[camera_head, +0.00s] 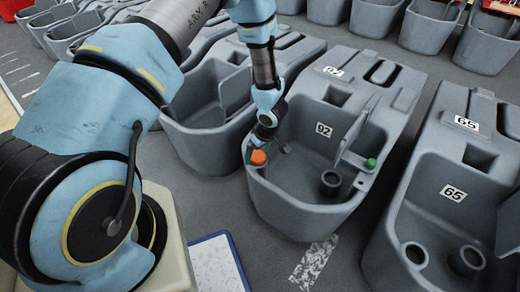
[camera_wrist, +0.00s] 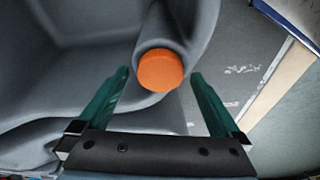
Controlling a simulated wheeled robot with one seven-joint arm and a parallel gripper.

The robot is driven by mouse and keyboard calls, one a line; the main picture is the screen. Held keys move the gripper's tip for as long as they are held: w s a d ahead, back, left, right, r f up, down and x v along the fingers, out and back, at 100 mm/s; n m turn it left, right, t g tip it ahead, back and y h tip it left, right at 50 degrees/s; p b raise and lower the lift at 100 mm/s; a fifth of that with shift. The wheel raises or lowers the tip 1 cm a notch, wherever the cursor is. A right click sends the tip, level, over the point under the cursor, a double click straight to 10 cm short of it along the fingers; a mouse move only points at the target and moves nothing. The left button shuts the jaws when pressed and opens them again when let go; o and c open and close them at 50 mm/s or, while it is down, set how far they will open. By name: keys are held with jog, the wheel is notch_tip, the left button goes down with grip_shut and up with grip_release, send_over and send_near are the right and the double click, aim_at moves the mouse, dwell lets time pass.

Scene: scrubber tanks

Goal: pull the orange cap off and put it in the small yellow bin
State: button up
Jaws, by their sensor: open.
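The orange cap (camera_head: 258,157) sits on the left rim of the grey tank marked 92 (camera_head: 300,215). In the wrist view the orange cap (camera_wrist: 160,71) is round and seated on a grey neck at the tank's edge. My gripper (camera_head: 252,148) is at that rim, over the cap. In the wrist view my gripper (camera_wrist: 160,78) is open, with one green finger on each side of the cap and visible gaps between. Nothing is held. The small yellow bin is not seen in either view.
A tank marked 65 (camera_head: 445,215) stands to the right, and another grey tank (camera_head: 200,120) stands close on the left. A green cap (camera_head: 371,163) is on the right rim of tank 92. A blue-edged white panel (camera_head: 215,265) lies in front.

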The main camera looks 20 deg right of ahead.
aim_at(257, 156)
jog(key=shift+w+f, duration=0.1)
jog(key=shift+f, duration=0.2)
jog(key=shift+c, duration=0.2)
jog(key=c, duration=1.5)
jog(key=shift+r+p, duration=1.05)
jog(key=shift+p, duration=0.25)
dwell(0.9)
notch_tip(257, 156, up, 6)
jog(key=p, duration=0.6)
jog(key=shift+a, duration=0.1)
